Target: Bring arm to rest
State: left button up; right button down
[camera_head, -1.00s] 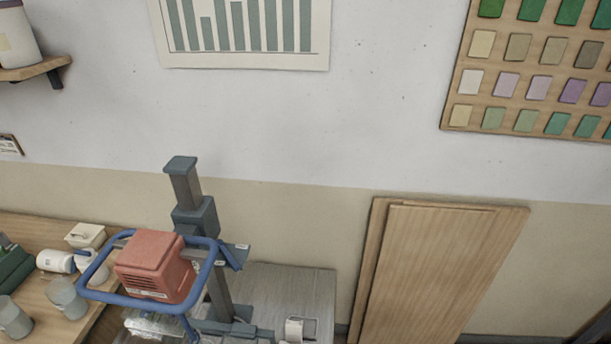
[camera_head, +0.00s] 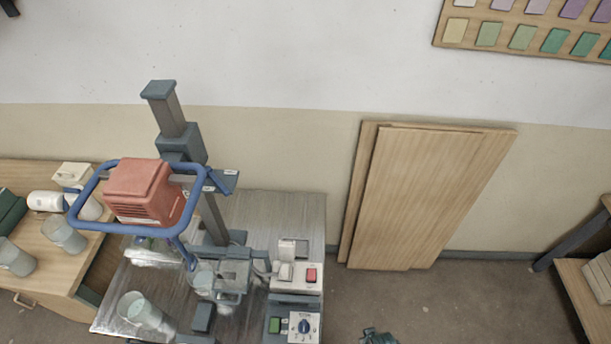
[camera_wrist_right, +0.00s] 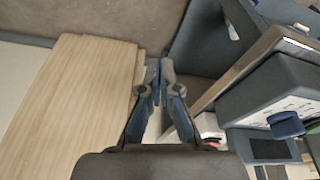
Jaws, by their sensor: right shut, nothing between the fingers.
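My right gripper (camera_wrist_right: 159,70) is in the right wrist view, its two fingers together and nothing between them. In the head view the tip of it (camera_head: 378,336) shows at the bottom edge, to the right of the mixing stand. It is apart from the stand, over the floor. My left gripper is not in view. No other object is named by the task.
A mixer with a red motor housing (camera_head: 144,192) and blue guard frame stands on a metal table (camera_head: 270,210). A control box (camera_head: 303,326) sits at its right. Wooden boards (camera_head: 430,200) lean on the wall. Floor (camera_head: 450,300) is clear between table and right bench (camera_head: 585,300).

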jog(key=s+d+f+g+b, duration=0.1)
jog(key=s+f, duration=0.3)
jog(key=f, duration=0.6)
jog(key=s+d+f+b, duration=0.1)
jog(key=s+f, duration=0.2)
jog(key=f, duration=0.8)
jog(key=s+d+f, duration=0.1)
jog(key=s+f, duration=0.9)
jog(key=s, duration=0.3)
jog(key=shift+s+d+g+b, duration=0.3)
jog(key=shift+s+g, duration=0.1)
jog(key=shift+d, duration=0.1)
